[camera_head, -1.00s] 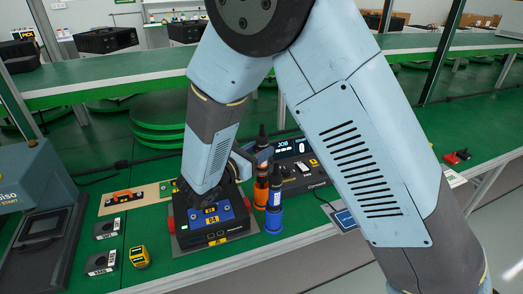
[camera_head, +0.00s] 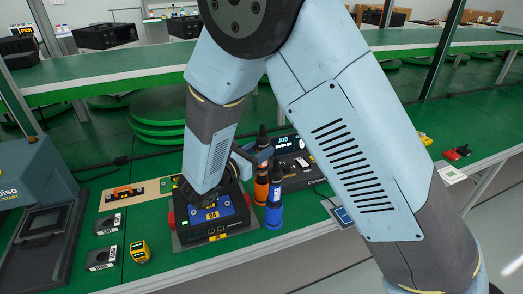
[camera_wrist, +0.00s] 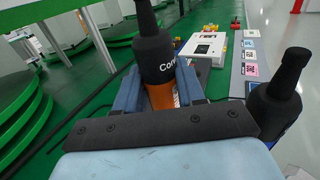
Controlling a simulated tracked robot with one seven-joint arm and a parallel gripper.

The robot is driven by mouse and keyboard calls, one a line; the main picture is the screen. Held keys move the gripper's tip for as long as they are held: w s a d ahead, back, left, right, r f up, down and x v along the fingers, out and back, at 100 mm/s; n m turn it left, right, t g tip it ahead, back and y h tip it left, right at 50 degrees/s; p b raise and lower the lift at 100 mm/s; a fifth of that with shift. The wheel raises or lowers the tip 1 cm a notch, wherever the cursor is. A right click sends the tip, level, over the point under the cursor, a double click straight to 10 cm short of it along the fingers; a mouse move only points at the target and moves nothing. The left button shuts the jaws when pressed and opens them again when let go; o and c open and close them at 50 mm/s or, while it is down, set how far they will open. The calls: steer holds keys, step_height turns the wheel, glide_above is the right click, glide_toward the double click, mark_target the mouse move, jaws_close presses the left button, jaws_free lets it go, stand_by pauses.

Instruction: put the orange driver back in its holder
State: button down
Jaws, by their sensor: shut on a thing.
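The orange driver has a black upper body and an orange band. It stands upright between my gripper's fingers (camera_wrist: 160,90) in the wrist view, the driver's black body (camera_wrist: 156,55) rising above them. In the head view the driver (camera_head: 263,152) shows beside my forearm, its top higher than the blue driver (camera_head: 274,190). The blue driver stands upright in a blue cup (camera_head: 273,220) and its black top (camera_wrist: 278,92) is at the right of the wrist view. An orange part (camera_head: 261,191) shows below the held driver; I cannot tell whether it is the holder or how deep the driver sits.
A black unit with a blue plate (camera_head: 222,214) is beside the drivers, under my arm. A display device (camera_head: 298,160) stands behind them. A yellow tape measure (camera_head: 140,251) and grey blocks (camera_head: 103,258) are at the left. The bench's front edge is close.

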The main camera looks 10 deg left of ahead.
steer(key=shift+f, duration=2.1)
steer(key=c, duration=0.6)
jaws_free()
steer(key=v, duration=1.3)
steer(key=shift+s+a, duration=0.2)
steer(key=shift+s, duration=0.15)
steer(key=shift+f, duration=0.1)
